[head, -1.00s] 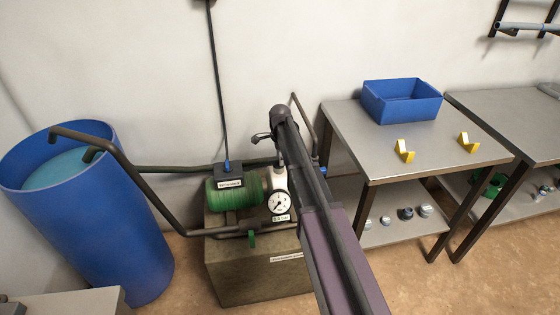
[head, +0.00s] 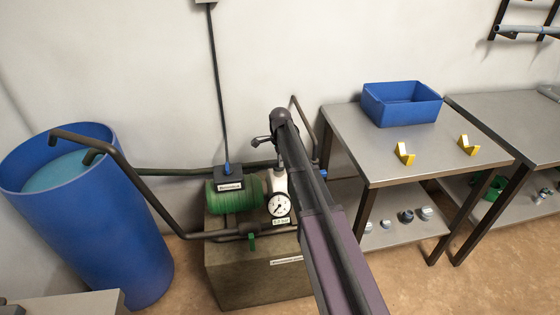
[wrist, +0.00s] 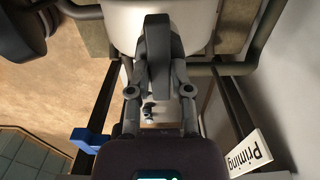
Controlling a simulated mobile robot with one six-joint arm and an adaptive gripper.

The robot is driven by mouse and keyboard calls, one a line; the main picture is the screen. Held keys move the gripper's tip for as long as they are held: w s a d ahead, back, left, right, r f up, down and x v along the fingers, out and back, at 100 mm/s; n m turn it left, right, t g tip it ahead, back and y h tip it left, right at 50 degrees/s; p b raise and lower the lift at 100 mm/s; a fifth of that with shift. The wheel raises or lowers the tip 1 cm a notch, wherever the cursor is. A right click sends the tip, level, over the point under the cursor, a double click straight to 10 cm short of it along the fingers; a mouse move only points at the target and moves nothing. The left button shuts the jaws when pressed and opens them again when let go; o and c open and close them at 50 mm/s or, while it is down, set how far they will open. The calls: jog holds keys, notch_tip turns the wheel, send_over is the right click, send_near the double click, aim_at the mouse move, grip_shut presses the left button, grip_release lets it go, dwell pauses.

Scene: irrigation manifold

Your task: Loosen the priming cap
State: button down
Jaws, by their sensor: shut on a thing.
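In the wrist view my gripper (wrist: 159,92) has its two grey fingers closed on the dark grey upright grip of the priming cap (wrist: 158,45). The cap sits over the white pump body (wrist: 105,8). A white label reading "Priming" (wrist: 249,152) shows at the lower right. In the head view the white pump part (head: 279,181) stands between the green motor (head: 236,193) and my arm. My arm hides the cap and the fingertips there. Whether the cap's thread is loose cannot be seen.
A round pressure gauge (head: 279,205) faces front on the pump. Dark pipes (head: 140,180) run to the blue water barrel (head: 120,220). To the right a steel table (head: 430,155) holds a blue bin (head: 402,105) and two yellow holders (head: 404,154).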

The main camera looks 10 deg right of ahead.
jog(key=shift+n, duration=0.3)
jog(key=n, duration=0.4)
jog(key=shift+w, duration=0.1)
jog(key=n, duration=0.5)
jog(key=shift+a, duration=0.1)
jog(key=n, duration=0.4)
jog(key=shift+w+a+n, duration=0.1)
jog(key=shift+n, duration=0.2)
jog(key=shift+a+n, duration=0.1)
jog(key=shift+n, duration=2.1)
jog(key=c, duration=0.5)
grip_release()
jog(key=shift+c, duration=0.2)
